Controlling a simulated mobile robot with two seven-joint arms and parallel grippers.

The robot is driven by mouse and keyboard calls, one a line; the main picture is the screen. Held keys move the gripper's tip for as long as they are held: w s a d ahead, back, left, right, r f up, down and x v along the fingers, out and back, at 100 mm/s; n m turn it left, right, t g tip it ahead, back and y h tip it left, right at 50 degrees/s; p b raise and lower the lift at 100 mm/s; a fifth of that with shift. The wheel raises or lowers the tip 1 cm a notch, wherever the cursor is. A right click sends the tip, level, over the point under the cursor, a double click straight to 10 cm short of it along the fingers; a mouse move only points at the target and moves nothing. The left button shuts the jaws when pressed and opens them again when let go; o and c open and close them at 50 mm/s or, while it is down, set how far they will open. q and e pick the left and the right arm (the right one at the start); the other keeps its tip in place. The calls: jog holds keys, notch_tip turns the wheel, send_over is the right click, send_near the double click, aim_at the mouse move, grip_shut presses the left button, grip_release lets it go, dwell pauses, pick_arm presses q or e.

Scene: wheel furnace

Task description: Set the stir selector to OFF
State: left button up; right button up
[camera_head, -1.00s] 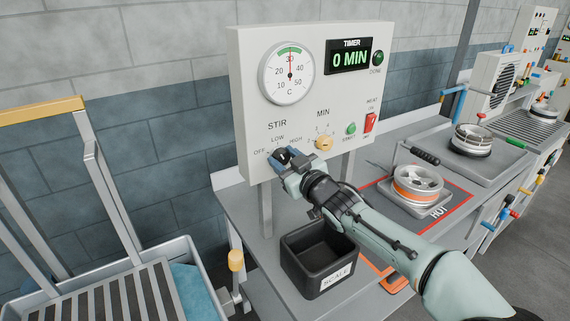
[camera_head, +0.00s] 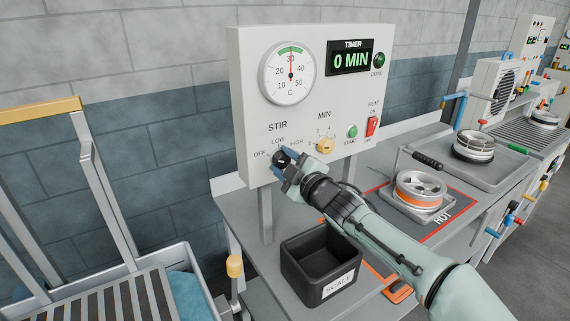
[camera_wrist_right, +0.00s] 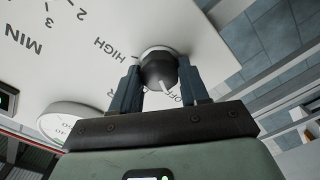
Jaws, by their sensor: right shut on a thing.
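The stir selector is a dark round knob (camera_wrist_right: 157,68) on the white control panel (camera_head: 245,120), below the STIR label, with OFF, LOW and HIGH printed around it. My right gripper (camera_head: 284,160) is at the knob, with one finger on each side of it. In the right wrist view the two fingers (camera_wrist_right: 157,78) are shut on the knob. My left gripper is not in view.
The yellow MIN knob (camera_head: 325,146), green START button (camera_head: 352,132) and red HEAT switch (camera_head: 372,127) are right of the selector. A black SCALE bin (camera_head: 292,262) stands below. A wheel (camera_head: 420,187) sits by the HOT marking. A slatted cart (camera_head: 60,310) is at the left.

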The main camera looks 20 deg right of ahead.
dwell(0.4)
jog(key=o, duration=1)
jog(key=shift+o, duration=0.2)
jog(key=shift+s, duration=0.1)
jog(key=s+d, duration=0.1)
jog(key=s, duration=1.2)
jog(key=shift+d+b, duration=0.3)
jog(key=shift+d, duration=0.1)
